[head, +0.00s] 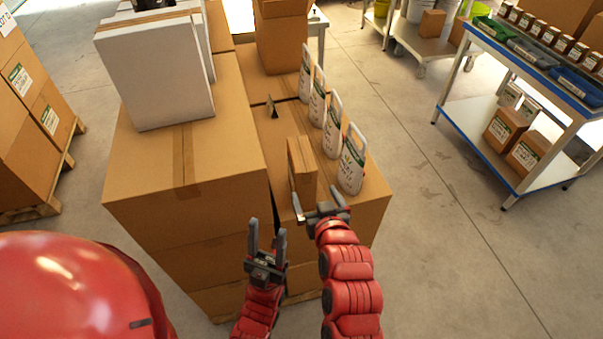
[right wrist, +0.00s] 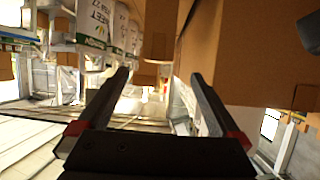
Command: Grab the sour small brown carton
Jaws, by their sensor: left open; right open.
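A small brown carton (head: 302,168) stands upright on top of the large box stack in the head view, left of a row of white bags. No word is readable on it. My right gripper (head: 321,205) is open just in front of the carton's near side, with no clear grasp. In the right wrist view its fingers (right wrist: 160,85) are apart with nothing between them; brown cardboard surfaces are beyond, and I cannot tell which is the small carton. My left gripper (head: 267,236) is open and empty, lower and to the left, before the stack's front.
Several white bags (head: 351,160) with handles stand close on the carton's right. A small dark bracket-like item (head: 272,106) lies behind it. A white box (head: 155,75) sits on the taller stack (head: 185,170) at left. A blue-edged workbench (head: 510,65) stands at right; floor between is clear.

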